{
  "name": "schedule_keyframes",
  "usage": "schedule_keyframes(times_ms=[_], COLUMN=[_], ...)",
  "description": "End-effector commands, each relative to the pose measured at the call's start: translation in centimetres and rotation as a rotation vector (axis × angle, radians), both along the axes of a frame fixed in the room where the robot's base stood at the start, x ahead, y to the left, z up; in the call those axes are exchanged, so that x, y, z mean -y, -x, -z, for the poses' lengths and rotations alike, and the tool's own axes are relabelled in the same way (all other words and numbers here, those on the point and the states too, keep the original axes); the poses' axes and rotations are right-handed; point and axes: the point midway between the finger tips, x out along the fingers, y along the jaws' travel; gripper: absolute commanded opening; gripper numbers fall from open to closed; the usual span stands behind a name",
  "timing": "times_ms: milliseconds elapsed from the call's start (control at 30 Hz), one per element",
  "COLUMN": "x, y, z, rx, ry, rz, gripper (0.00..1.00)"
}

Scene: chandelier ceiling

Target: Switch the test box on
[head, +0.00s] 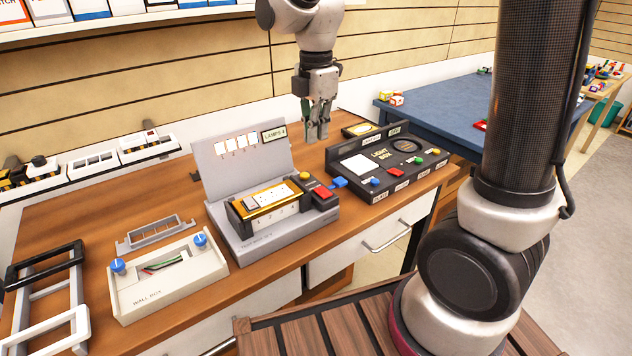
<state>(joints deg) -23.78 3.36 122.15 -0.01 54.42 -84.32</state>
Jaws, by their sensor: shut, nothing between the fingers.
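A grey stand with an upright back panel (238,165), probably the test box, sits mid-bench; its small front lettering is hard to read. The panel carries several pale squares and a sign reading "LAMPS". A dark unit in the stand has a brass plate (270,193) with a white face and switch. At its right end are a red rocker or button (322,192) and a yellow round knob (304,176). Whether it is on, I cannot tell. My gripper (317,138) is shut and empty, pointing down above and behind the unit's right end, apart from it.
A black light box (385,165) with coloured buttons stands to the right, a blue connector (340,182) between. A white wall box (168,275) with blue knobs and loose frames (45,285) lie left. White switches (125,151) line the back. The bench front has bare wood.

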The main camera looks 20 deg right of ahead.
Motion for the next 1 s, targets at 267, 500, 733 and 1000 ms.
schedule_keyframes(times_ms=[267,500,733,1000], x=[0.0,0.1,0.0,0.0], y=[0.1,0.1,0.1,0.0], z=[2.8,8.0,12.1,14.0], rx=[-0.005,-0.005,-0.004,0.000], ry=[0.002,0.003,0.001,0.000], rz=[0.001,0.002,0.002,0.002], gripper=[0.00,0.00,0.00,0.00])
